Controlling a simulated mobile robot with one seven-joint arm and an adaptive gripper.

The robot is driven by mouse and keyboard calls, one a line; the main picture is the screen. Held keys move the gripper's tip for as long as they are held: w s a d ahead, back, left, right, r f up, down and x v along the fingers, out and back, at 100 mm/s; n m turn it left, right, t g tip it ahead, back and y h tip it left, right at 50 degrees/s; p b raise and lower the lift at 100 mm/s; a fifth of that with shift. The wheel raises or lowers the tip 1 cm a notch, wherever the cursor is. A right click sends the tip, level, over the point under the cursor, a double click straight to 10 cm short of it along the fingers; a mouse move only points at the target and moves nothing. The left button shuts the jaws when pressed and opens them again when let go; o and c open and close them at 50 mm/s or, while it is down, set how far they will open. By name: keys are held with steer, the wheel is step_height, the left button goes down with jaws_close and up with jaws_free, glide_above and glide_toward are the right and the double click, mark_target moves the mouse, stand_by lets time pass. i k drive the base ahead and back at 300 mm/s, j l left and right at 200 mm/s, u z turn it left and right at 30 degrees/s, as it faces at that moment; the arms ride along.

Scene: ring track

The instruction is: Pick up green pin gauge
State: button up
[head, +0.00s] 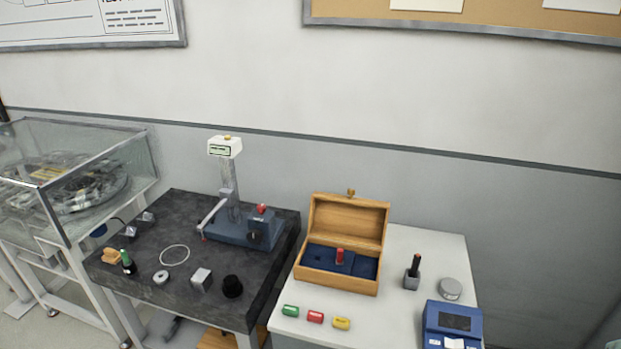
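A small upright piece with a green upper part and a dark lower part, which looks like the green pin gauge (127,261), stands near the left front edge of the dark stone table. A second green thing, a short green block (290,311), lies on the white table at its front left. I cannot tell for certain from this view which of them is the gauge. My gripper is not in view.
The dark table (150,215) also holds a tan block (112,256), a thin ring (175,255), a black knob (232,287) and a blue-based stand (240,230). The white table (420,245) holds an open wooden box (335,278) and a blue device (452,325).

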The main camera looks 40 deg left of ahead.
mark_target(123, 254)
steer(key=u, duration=2.65)
steer(key=i+j+z, duration=0.1)
steer(key=z, duration=0.5)
steer(key=i+j+z, duration=0.25)
steer(key=j+z, duration=0.25)
steer(key=j, duration=0.2)
steer(key=i+j+z, duration=0.15)
steer(key=j, duration=0.55)
steer(key=i+j+z, duration=0.1)
steer(key=j, duration=0.6)
steer(key=j+z, duration=0.15)
steer(key=j, duration=0.55)
steer(key=i, duration=0.05)
